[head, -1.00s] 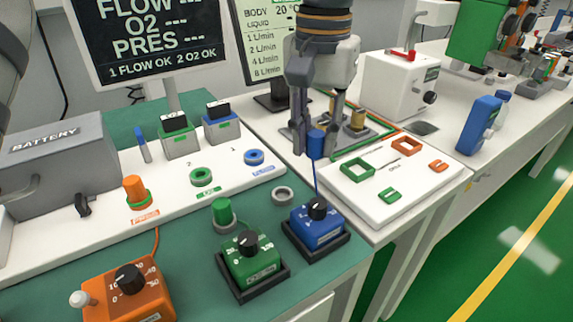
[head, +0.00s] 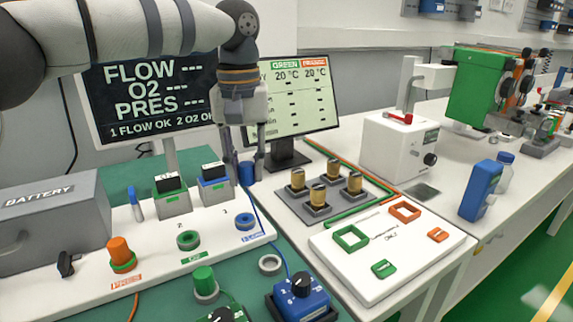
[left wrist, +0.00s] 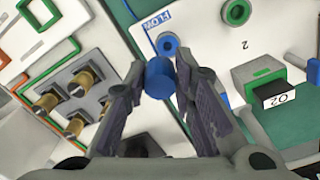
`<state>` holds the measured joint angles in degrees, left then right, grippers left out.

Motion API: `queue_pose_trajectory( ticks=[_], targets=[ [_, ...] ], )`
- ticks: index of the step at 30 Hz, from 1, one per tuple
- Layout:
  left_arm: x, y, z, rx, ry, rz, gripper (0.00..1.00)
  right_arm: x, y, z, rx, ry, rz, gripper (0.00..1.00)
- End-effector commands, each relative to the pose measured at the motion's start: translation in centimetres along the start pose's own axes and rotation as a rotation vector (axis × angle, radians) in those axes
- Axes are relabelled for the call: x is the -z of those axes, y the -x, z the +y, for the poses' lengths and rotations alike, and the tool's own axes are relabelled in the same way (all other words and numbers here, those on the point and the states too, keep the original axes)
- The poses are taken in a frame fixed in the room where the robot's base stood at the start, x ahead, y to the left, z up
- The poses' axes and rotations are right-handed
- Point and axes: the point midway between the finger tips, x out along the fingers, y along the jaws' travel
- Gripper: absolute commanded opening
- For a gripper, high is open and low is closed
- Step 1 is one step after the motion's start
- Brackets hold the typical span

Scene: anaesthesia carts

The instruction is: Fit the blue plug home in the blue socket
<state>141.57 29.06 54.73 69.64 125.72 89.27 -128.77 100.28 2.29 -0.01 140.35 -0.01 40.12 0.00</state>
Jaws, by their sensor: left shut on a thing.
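My left gripper (head: 244,172) is shut on the blue plug (head: 246,174), above and behind the white panel. A thin blue cord runs from the plug down to the blue box with a black knob (head: 301,299). The blue socket (head: 247,221) is a blue ring on the panel, in front of and below the plug in the head view. In the left wrist view the blue plug (left wrist: 160,78) sits between the fingertips, and the blue socket (left wrist: 167,43) shows just beyond it, beside the "FLOW" label. The plug is apart from the socket. My right gripper is not in view.
An orange plug (head: 120,251) stands in the panel's left socket; the green socket (head: 188,240) is empty. A green plug (head: 204,280) stands in front, beside an empty grey ring (head: 270,264). Two boxes, one green-trimmed (head: 172,196) and one blue-trimmed (head: 214,184), stand behind the sockets.

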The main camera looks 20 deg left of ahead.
Motion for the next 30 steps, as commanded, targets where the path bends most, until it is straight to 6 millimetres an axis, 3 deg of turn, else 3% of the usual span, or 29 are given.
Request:
queue_pose_trajectory(
  ticks=[3, 14, 24, 30],
  targets=[
    [0.3, -0.2, -0.8, 0.000, 0.015, -0.001, 0.00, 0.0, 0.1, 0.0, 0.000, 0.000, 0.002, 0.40],
    [0.3, -0.2, -0.8, 0.001, 0.017, 0.000, 0.00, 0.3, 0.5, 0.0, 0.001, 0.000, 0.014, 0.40],
    [0.3, -4.5, -0.9, 0.002, 0.017, -0.005, 0.00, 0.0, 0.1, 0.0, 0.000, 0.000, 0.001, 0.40],
    [0.3, -5.9, -0.9, 0.002, 0.017, -0.004, 0.00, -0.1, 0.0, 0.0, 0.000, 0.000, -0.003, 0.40]
  ],
)
